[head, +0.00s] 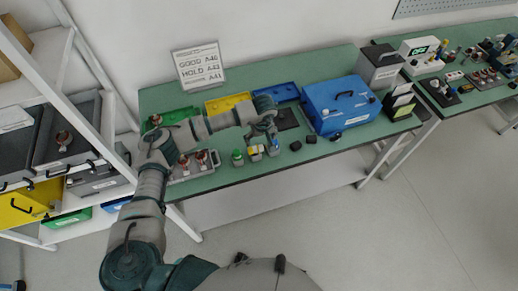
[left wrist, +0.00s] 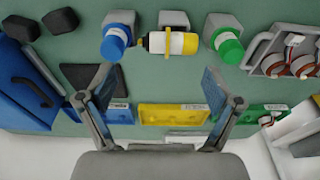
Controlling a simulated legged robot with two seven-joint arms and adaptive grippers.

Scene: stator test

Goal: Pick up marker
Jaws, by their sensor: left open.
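A yellow, white and black marker-like item (left wrist: 172,43) lies across a small grey holder (left wrist: 173,20) in the left wrist view. In the head view the yellow item (head: 255,151) is near the table's front edge, between a green-capped item (head: 237,157) and a blue one (head: 273,149). The wrist view also shows the blue-capped item (left wrist: 116,40) and the green-capped item (left wrist: 229,47) on either side. My left gripper (left wrist: 157,76) is open and empty, its fingers spread apart with the yellow item ahead between them. My right gripper is not in view.
Blue (head: 285,92), yellow (head: 229,102) and green (head: 174,116) trays line the back of the green table. A blue toolbox (head: 341,104) stands right. A grey tray with copper-wound parts (head: 197,164) lies left of the capped items. Two black blocks (head: 303,142) lie right.

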